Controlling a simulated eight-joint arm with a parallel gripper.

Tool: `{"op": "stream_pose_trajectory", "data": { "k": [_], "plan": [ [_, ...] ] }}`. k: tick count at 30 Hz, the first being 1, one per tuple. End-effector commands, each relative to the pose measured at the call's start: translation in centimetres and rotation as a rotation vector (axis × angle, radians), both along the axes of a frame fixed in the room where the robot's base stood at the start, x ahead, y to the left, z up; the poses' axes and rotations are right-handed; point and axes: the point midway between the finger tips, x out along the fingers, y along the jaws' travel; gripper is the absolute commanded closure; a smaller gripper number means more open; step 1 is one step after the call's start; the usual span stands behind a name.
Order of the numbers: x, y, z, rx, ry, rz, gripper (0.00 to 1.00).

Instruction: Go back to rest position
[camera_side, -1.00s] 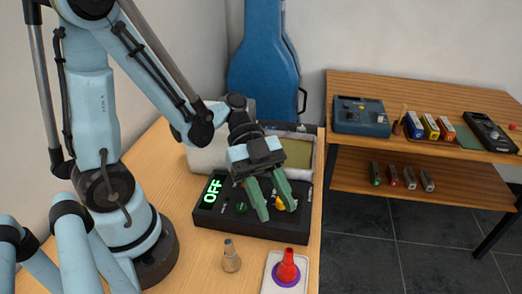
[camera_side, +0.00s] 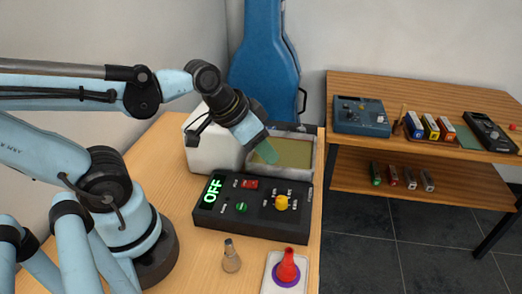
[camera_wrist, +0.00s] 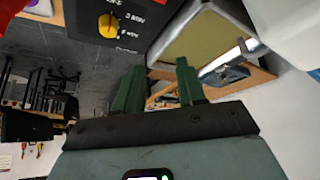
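My gripper (camera_side: 264,152) hangs in the air above and behind the black control box, in front of the metal tray, with its green fingers pointing down and right. In the wrist view its two green fingers (camera_wrist: 158,85) stand apart with nothing between them. The black control box (camera_side: 250,222) shows a green OFF display (camera_side: 213,190), a red switch (camera_side: 250,184), a green button (camera_side: 241,207) and a yellow knob (camera_side: 282,202). The yellow knob also shows in the wrist view (camera_wrist: 109,26). My gripper touches none of these.
A metal tray (camera_side: 312,160) and a white case (camera_side: 207,150) stand behind the box. A small brown-grey bottle-shaped object (camera_side: 231,256) and a red cone-like piece (camera_side: 288,266) stand in front. A blue instrument case (camera_side: 265,60) leans behind. A wooden shelf table (camera_side: 400,92) with instruments stands right.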

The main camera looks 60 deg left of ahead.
Motion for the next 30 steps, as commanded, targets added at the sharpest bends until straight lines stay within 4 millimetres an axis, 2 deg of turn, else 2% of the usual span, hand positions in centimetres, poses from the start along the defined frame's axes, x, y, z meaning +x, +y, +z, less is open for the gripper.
{"op": "stream_pose_trajectory", "data": {
  "k": [6, 30],
  "plan": [
    [0.32, 0.88, 1.12, 0.008, -0.072, 0.103, 0.6],
    [0.33, 0.9, 1.11, 0.007, -0.072, 0.106, 0.6]
  ]
}}
